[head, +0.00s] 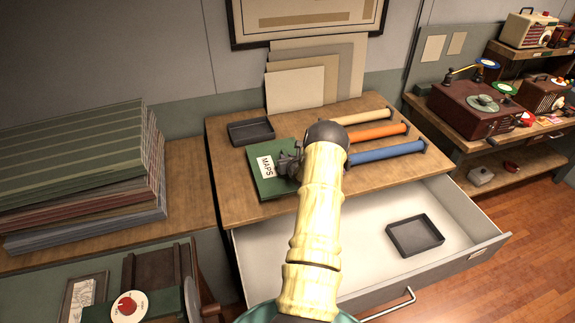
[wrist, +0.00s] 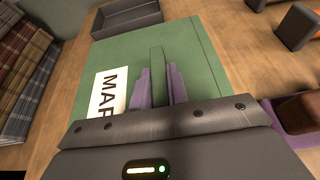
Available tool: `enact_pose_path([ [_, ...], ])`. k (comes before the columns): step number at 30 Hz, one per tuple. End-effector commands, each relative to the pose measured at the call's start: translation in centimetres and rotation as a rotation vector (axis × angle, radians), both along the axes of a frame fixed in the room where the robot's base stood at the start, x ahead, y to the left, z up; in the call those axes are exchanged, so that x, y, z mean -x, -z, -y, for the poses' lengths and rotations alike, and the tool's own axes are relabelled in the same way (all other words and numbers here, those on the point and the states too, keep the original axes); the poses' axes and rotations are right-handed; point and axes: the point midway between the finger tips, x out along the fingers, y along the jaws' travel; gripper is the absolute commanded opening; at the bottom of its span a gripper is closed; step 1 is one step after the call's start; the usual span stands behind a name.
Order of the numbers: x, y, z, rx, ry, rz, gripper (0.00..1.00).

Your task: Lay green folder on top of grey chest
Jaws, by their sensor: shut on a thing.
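The green folder (head: 275,185) with a white "MAPS" label lies flat at the left of the wooden top (head: 233,200) of the grey chest (head: 440,268). I cannot tell whether its whole underside touches the wood. My gripper (head: 292,162) is over the folder, shut on a raised green ridge on it. In the wrist view the folder (wrist: 215,75) fills the middle, and the purple fingers of my gripper (wrist: 157,80) stand on either side of the ridge. My arm hides part of the chest top and drawer.
A dark tray (head: 251,132) sits just behind the folder. Orange (head: 378,132), blue (head: 388,152) and cream (head: 362,117) rolls lie at right. The chest's drawer is open with a tray (head: 414,236) inside. Stacked cloths (head: 80,170) stand on the left bench.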

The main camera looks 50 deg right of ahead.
Motion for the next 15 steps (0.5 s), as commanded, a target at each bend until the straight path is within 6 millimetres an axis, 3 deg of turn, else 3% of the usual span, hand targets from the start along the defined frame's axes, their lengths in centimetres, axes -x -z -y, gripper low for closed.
enact_pose_path([
  [6,-0.2,0.3,-0.3,-0.001,-0.004,0.0,0.0],
  [15,0.0,3.6,-0.1,-0.001,-0.001,0.001,0.0],
])
